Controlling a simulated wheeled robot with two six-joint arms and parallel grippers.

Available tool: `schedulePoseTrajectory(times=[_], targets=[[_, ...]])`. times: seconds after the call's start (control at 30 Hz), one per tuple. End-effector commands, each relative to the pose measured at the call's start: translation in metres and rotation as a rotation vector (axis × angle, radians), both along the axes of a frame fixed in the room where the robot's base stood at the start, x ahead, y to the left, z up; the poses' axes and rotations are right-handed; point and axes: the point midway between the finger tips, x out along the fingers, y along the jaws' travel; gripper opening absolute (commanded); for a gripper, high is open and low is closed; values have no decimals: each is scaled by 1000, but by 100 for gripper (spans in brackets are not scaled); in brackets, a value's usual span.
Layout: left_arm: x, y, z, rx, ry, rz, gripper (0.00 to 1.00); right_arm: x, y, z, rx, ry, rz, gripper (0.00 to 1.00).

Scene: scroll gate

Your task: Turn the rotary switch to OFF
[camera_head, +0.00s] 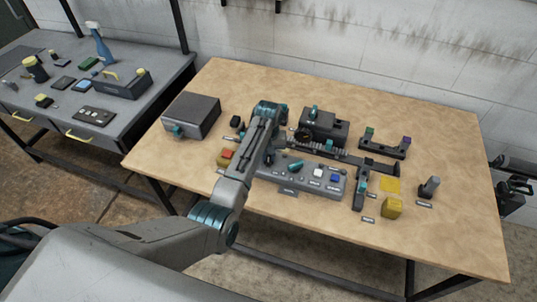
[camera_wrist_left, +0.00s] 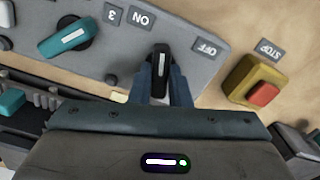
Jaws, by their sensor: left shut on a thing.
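The rotary switch (camera_wrist_left: 160,57) is a black knob with a pale line, on the grey control panel (camera_wrist_left: 205,18). In the left wrist view the ON label (camera_wrist_left: 140,17) is to its left and the OFF label (camera_wrist_left: 206,48) to its right. The knob's long side runs roughly up and down the picture, between the two labels. My left gripper (camera_wrist_left: 161,82) is shut on the knob, one finger on each side. In the head view the panel (camera_head: 318,187) is partly behind my left arm. My right gripper is not in view.
A teal dial (camera_wrist_left: 65,39) sits on the same panel. A yellow box with a red STOP button (camera_wrist_left: 264,93) is close to the gripper. A dark grey box (camera_head: 192,115) stands at the table's left. The table's front right is mostly clear.

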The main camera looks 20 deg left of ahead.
Motion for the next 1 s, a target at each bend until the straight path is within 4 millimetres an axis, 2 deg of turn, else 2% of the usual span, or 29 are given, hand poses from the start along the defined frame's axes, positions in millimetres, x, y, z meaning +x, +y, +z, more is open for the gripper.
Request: schedulePoseTrajectory(times=[1.0], targets=[[1,0,2,0,-3,-923,0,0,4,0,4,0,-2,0]])
